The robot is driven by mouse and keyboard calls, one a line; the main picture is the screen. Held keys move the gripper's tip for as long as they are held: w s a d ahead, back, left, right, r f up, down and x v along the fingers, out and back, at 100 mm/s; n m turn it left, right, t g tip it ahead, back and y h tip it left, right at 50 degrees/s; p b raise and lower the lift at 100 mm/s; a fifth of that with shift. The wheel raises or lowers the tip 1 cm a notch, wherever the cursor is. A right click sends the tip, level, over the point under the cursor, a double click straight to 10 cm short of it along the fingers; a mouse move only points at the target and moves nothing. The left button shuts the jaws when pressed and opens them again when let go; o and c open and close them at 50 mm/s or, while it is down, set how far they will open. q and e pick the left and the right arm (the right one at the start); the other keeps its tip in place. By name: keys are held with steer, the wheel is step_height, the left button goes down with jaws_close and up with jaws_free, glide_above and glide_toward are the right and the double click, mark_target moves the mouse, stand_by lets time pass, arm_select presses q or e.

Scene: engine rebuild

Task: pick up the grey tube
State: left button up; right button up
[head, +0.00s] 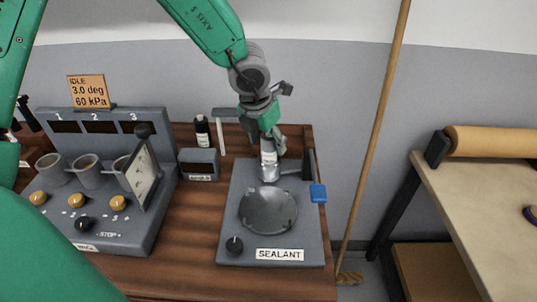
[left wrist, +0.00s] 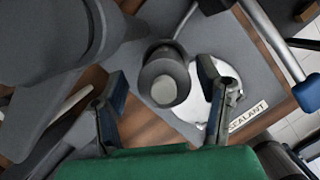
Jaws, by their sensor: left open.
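The grey tube (head: 269,167) stands at the back of the sealant station (head: 232,210), under my left gripper (head: 269,143). The gripper partly hides its upper part in the head view. In the left wrist view the tube (left wrist: 164,82) shows nearly end-on as a grey cylinder with a lighter round end. My left gripper (left wrist: 162,77) is open there, with one finger on each side of the tube and visible gaps between. My right gripper is not in view.
A broom handle (head: 377,130) leans right.

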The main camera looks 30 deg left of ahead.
mark_target(271, 149)
arm_select(q)
steer(key=x, duration=0.2)
steer(key=shift+w+d+f, duration=0.15)
steer(key=shift+w+f, duration=0.05)
steer(key=shift+f, duration=0.15)
steer(key=shift+w+d+f, duration=0.15)
steer(key=shift+w+f, duration=0.05)
steer(key=shift+f, duration=0.05)
steer(key=shift+s+r, duration=0.15)
steer(key=shift+c, duration=1.3)
jaws_close()
